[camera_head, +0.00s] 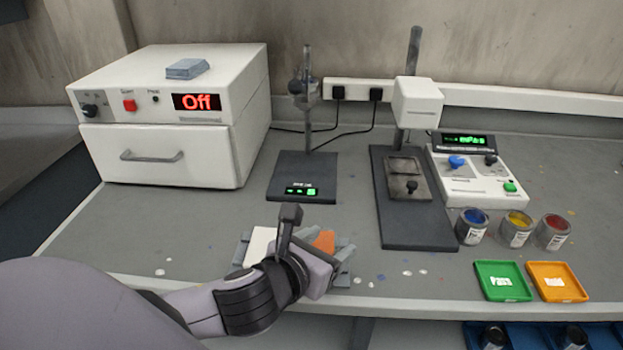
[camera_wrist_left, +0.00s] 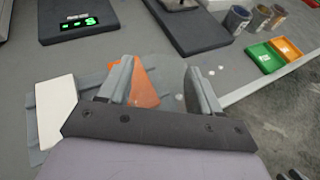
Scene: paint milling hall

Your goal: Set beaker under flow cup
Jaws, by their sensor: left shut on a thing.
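A stand with a thin rod (camera_head: 308,120) rises behind a dark plate (camera_head: 284,168) with a green display. A small grey holder (camera_head: 298,88) is clamped high on the rod; it may carry the flow cup, but this is too small to tell. My left gripper (camera_head: 300,240) is in front of the plate, low over the bench front. Behind the fingers are an orange piece (camera_wrist_left: 146,88) and a white block (camera_wrist_left: 57,110) on grey material. My right gripper is out of view.
A white oven (camera_head: 180,120) reading "Off" stands at the left. A grey post instrument (camera_head: 418,230) and a white control box (camera_head: 465,185) stand right of the plate. Several paint cans (camera_head: 515,230), a green tray (camera_head: 488,268) and an orange tray (camera_head: 545,268) are at the right.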

